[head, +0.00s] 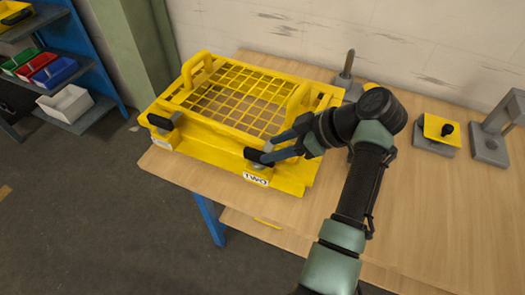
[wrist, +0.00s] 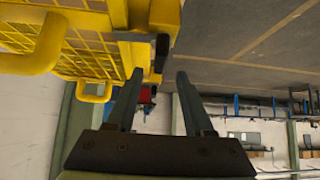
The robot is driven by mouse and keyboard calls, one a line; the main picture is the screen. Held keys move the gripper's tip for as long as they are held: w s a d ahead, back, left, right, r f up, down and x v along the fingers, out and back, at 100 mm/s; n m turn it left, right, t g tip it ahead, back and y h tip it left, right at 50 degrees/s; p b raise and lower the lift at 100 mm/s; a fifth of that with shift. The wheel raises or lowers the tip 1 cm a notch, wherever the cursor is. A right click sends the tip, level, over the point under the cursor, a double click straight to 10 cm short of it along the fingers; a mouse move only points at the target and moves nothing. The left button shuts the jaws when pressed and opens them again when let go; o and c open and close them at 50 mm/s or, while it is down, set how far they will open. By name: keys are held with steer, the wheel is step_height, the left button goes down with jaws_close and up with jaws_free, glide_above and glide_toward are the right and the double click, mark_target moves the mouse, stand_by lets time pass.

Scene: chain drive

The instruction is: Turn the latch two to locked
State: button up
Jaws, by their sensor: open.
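Latch two (head: 257,156) is a small black handle on the front right of the yellow guard (head: 225,148), above a white label reading TWO (head: 256,178). My gripper (head: 271,150) is open at this latch, its fingers reaching in from the right and partly covering it. In the wrist view my two fingers (wrist: 158,74) are apart, with a black handle (wrist: 161,52) showing just beyond and between the tips. I cannot tell whether a finger touches the latch, or its exact angle.
Another black latch (head: 163,123) sits at the guard's front left. The guard has a yellow grid and raised handles (head: 197,68). A grey post (head: 347,75) and a yellow-plated block (head: 436,135) stand behind and right on the wooden table (head: 400,215). The table's right front is clear.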

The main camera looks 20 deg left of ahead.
steer(key=v, duration=0.7)
steer(key=shift+d+r, duration=0.15)
steer(key=w+r+m+t+h, duration=0.2)
steer(key=w+r+m+t, duration=0.4)
steer(key=w+r+t, duration=0.45)
steer(key=s+d+r+m+t+h+p, duration=0.1)
steer(key=s+r+m+t, duration=0.15)
steer(key=r, duration=0.45)
steer(key=s+d+r+m+t+h, duration=0.1)
steer(key=r+m+t, duration=0.15)
steer(key=r, duration=0.35)
steer(key=s+d+r+m+t+h, duration=0.2)
steer(key=s+r+t, duration=0.4)
steer(key=s+r, duration=0.3)
steer(key=s+d+r+m+t+h, duration=0.3)
steer(key=s+r+m+t, duration=0.1)
steer(key=s+r, duration=0.6)
step_height(320, 180, up, 3)
steer(key=shift+r+m+t+p, duration=0.1)
steer(key=shift+m+t+p, duration=0.3)
steer(key=shift+t, duration=0.45)
